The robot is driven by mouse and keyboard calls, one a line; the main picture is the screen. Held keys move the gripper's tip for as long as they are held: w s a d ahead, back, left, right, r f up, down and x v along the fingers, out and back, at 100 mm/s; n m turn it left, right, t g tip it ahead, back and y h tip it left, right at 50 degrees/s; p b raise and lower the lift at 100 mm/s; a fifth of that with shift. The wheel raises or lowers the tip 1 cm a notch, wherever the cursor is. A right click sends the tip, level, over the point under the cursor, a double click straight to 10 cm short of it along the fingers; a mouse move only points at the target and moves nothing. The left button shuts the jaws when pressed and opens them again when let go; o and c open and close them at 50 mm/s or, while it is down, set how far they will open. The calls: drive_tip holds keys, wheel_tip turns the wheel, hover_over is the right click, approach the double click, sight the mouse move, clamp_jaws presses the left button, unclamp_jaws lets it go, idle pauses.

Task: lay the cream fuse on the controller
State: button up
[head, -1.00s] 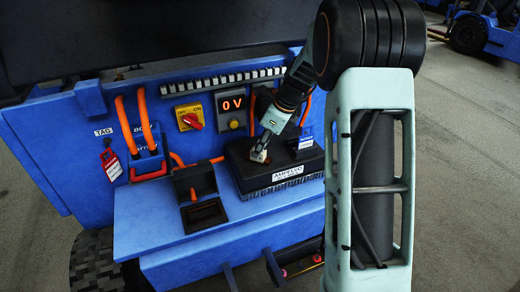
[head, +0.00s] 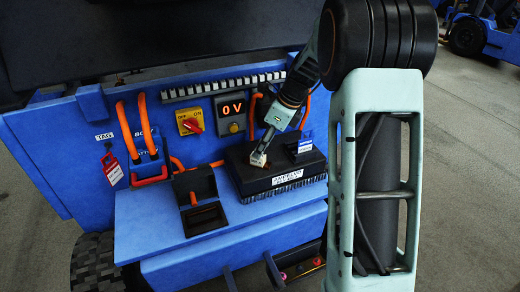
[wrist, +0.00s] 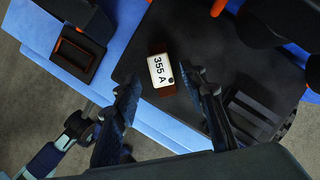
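The cream fuse (wrist: 160,68), marked 355 A with brown end tabs, shows face up in the wrist view over the black controller top (wrist: 215,50). It appears to lie there. In the head view the fuse (head: 258,159) is a small pale block at the controller's left part. The controller (head: 285,176) is a black box with a finned front and white label, on the blue ledge. My gripper (wrist: 164,80) is open, its fingertips on either side of the fuse with a gap at each side. In the head view my gripper (head: 262,152) is just above the fuse.
An open black fuse box (head: 205,217) with its lid raised is left of the controller. Behind are a red-yellow switch (head: 190,121), a 0 V display (head: 233,108) and orange cables (head: 125,128). A red tag (head: 112,168) hangs left. The blue ledge (head: 150,225) has free room.

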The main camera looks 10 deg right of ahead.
drive_tip(key=p+v, duration=0.2)
drive_tip(key=v, duration=0.7)
